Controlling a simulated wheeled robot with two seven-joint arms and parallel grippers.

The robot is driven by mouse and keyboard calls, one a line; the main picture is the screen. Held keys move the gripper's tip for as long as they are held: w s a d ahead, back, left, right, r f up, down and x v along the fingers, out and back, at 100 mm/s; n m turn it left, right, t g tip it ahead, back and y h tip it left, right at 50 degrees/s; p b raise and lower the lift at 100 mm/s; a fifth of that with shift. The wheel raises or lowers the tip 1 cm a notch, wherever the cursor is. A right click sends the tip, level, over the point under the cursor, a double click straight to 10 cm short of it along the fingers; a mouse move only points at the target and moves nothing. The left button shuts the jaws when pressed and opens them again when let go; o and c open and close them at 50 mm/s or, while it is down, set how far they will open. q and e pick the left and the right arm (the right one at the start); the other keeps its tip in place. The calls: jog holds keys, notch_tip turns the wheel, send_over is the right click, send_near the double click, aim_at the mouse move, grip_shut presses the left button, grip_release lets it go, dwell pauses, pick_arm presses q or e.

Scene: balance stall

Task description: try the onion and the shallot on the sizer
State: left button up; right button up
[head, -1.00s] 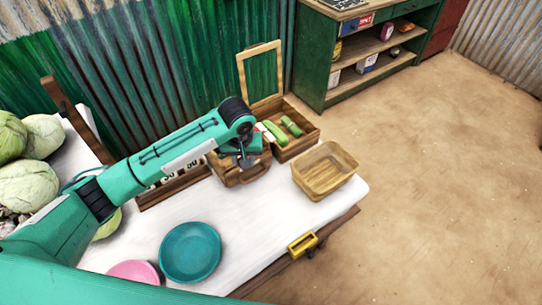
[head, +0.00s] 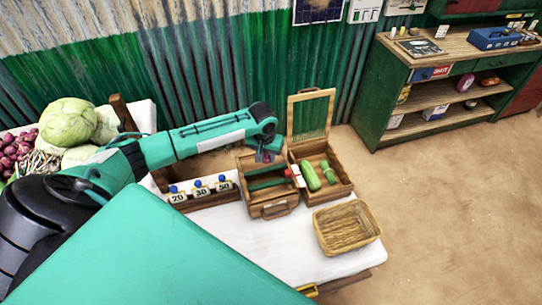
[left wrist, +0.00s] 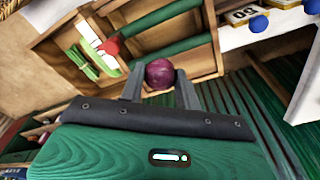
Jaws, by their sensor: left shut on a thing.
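My left gripper (head: 264,156) is shut on a small round purple bulb (left wrist: 159,73). I cannot tell whether it is the onion or the shallot. The left wrist view shows it between the two grey fingers. The gripper is over the back of an open wooden box with green bars (head: 267,207), which looks like the sizer. In the left wrist view the bars (left wrist: 160,18) run across the box beyond the bulb. I cannot tell whether the bulb touches the box. My right gripper is not in view.
A lidded wooden box (head: 340,190) with green vegetables (head: 311,176) adjoins on the right. A wicker basket (head: 346,228) stands in front of it. A rack (head: 205,202) marked 20, 30, 50 is left. Cabbages (head: 68,122) and purple bulbs (head: 14,150) lie far left.

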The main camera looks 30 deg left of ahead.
pick_arm(q)
notch_tip(320, 180, down, 8)
jog(key=b, duration=0.6)
dwell(0.4)
jog(key=shift+f, duration=0.1)
dwell(0.4)
jog(key=o, duration=1.6)
jog(key=shift+r+p, duration=3.55)
jog(key=shift+p, duration=0.35)
jog(key=shift+d+f, duration=0.1)
